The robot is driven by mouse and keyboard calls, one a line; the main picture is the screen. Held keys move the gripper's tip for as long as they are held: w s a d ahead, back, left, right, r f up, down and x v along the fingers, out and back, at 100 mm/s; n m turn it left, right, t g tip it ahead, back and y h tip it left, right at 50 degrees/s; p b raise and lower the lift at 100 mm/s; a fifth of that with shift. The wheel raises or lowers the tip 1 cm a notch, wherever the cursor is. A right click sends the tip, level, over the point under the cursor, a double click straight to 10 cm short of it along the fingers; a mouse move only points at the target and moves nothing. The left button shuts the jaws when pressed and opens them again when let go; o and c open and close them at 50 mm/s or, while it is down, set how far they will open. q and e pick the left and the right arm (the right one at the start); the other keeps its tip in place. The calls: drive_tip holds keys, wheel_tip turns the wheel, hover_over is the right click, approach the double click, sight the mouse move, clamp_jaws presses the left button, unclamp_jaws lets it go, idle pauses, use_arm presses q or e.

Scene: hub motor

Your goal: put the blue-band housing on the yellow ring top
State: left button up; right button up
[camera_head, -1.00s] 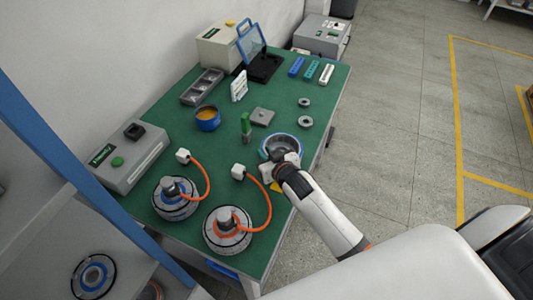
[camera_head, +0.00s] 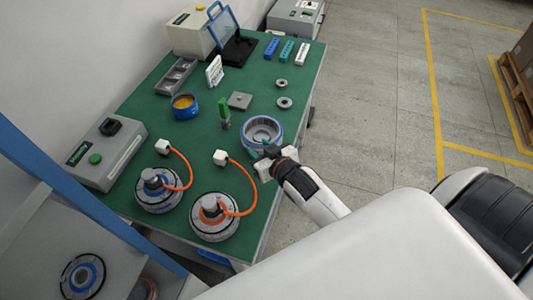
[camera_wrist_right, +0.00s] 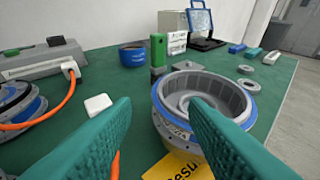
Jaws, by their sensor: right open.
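The blue-band housing (camera_head: 262,131) is a round grey, open-topped shell with a blue band, standing on the green table near its right edge. In the right wrist view the housing (camera_wrist_right: 205,88) is ahead, slightly right of centre. My right gripper (camera_head: 267,151) is open and empty at the housing's front side. Its right finger hides part of the housing, and I cannot tell whether they touch. I cannot clearly make out a yellow ring top. A yellow label (camera_wrist_right: 175,167) with partly hidden lettering lies in front of the housing. My left gripper is not in view.
A green-topped upright part (camera_head: 225,112) and a blue bowl with yellow inside (camera_head: 185,106) stand behind. A grey button box (camera_head: 107,151) is left.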

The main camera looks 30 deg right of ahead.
drive_tip(key=shift+v, duration=1.95)
drive_tip(key=s+a+f+n+g, duration=0.1)
drive_tip(key=s+a+f+g, duration=0.15)
drive_tip(key=s+g, duration=1.2)
drive_tip(key=s+f+t, duration=0.2)
drive_tip(key=s+f, duration=0.1)
drive_tip(key=f, duration=1.1)
drive_tip(key=s+f+t, duration=0.1)
drive_tip(key=s+f, duration=0.1)
drive_tip(key=f, duration=1.1)
drive_tip(key=s+d+f, duration=0.3)
drive_tip(key=s+f, duration=1.2)
drive_tip(key=s, duration=0.1)
drive_tip(key=shift+s+f+n+g+h, duration=0.25)
drive_tip(key=shift+f+n+g+h, duration=0.1)
drive_tip(key=shift+n+g+h, duration=0.1)
